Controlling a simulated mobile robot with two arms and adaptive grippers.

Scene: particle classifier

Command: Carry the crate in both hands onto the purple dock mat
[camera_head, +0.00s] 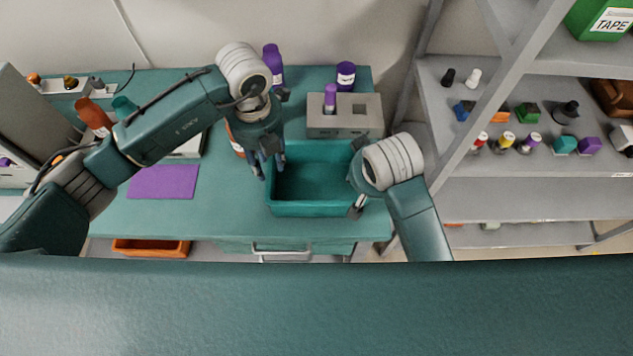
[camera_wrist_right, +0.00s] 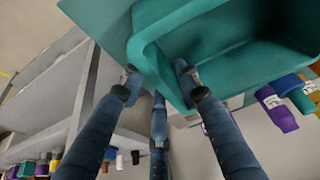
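The teal crate (camera_head: 312,208) stands on the teal bench, seemingly empty, to the right of the purple mat (camera_head: 163,182). The mat lies flat and bare. My left gripper (camera_head: 269,168) is at the crate's left rim with its fingers pointing down and spread; whether they touch the wall cannot be told. My right gripper (camera_head: 356,203) is at the crate's right side, partly hidden by its own wrist. In the right wrist view its fingers (camera_wrist_right: 158,82) are spread near a corner of the crate (camera_wrist_right: 215,60); contact is unclear.
Purple-lidded bottles (camera_head: 346,76) stand at the back. A shelf rack (camera_head: 510,185) is at right. Bench is clear between mat and crate.

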